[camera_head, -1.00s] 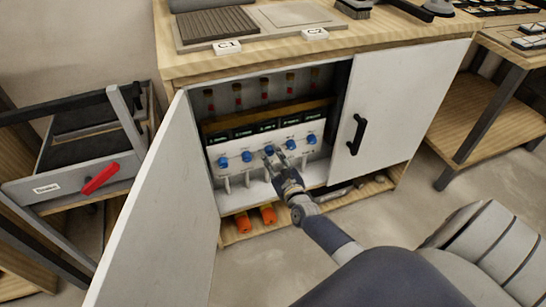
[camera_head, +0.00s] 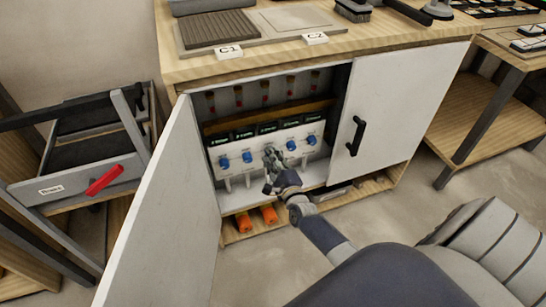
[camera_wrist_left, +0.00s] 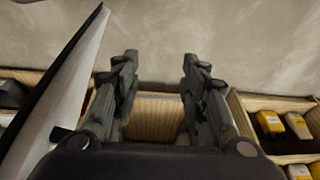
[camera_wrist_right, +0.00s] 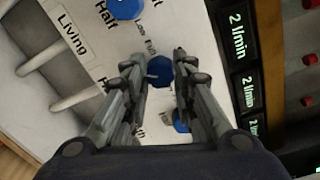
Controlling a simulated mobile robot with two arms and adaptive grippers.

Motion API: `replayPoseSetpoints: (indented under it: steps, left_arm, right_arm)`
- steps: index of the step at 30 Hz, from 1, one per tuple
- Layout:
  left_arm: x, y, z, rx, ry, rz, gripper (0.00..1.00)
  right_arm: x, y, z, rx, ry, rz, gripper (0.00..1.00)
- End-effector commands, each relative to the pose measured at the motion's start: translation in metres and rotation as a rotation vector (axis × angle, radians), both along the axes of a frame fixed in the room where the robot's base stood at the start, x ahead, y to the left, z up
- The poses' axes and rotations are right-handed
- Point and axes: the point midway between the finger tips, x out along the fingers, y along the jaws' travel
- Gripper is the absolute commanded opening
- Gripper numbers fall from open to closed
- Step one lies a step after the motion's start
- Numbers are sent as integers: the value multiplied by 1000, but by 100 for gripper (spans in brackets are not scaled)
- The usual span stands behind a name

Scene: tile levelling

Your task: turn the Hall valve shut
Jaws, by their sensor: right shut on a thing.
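A white valve panel (camera_head: 236,172) with a row of blue knobs sits inside the open cabinet. My right gripper (camera_head: 271,158) is at the middle of the row and hides the knob there in the head view. In the right wrist view its fingers (camera_wrist_right: 160,68) are shut on a blue knob (camera_wrist_right: 160,73). Other blue knobs show beside it (camera_wrist_right: 126,8). One label reads "Living" (camera_wrist_right: 72,37); the label of the held knob is mostly hidden, so I cannot confirm it is Hall. My left gripper (camera_wrist_left: 160,62) is open and empty, seen only in its wrist view.
The left cabinet door (camera_head: 165,205) stands open; the right door (camera_head: 395,110) with a black handle is closed. Glass flow tubes and dark displays (camera_head: 268,128) are above the knobs. Orange cylinders (camera_head: 270,215) lie below. A drawer with a red handle (camera_head: 104,180) is at left.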

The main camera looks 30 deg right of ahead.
Motion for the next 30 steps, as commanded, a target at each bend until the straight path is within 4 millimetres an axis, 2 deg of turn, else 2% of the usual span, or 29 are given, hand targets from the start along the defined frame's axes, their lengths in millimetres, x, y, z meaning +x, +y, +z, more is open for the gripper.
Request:
replayPoseSetpoints:
  steps: [18,30]
  left_arm:
    - [3,-2,-53,1,28,-4,40]
    - [1,-2,-80,2,41,-7,40]
  right_arm:
    - [0,2,-1,-569,137,0,1]
    - [0,2,-2,-938,227,0,1]
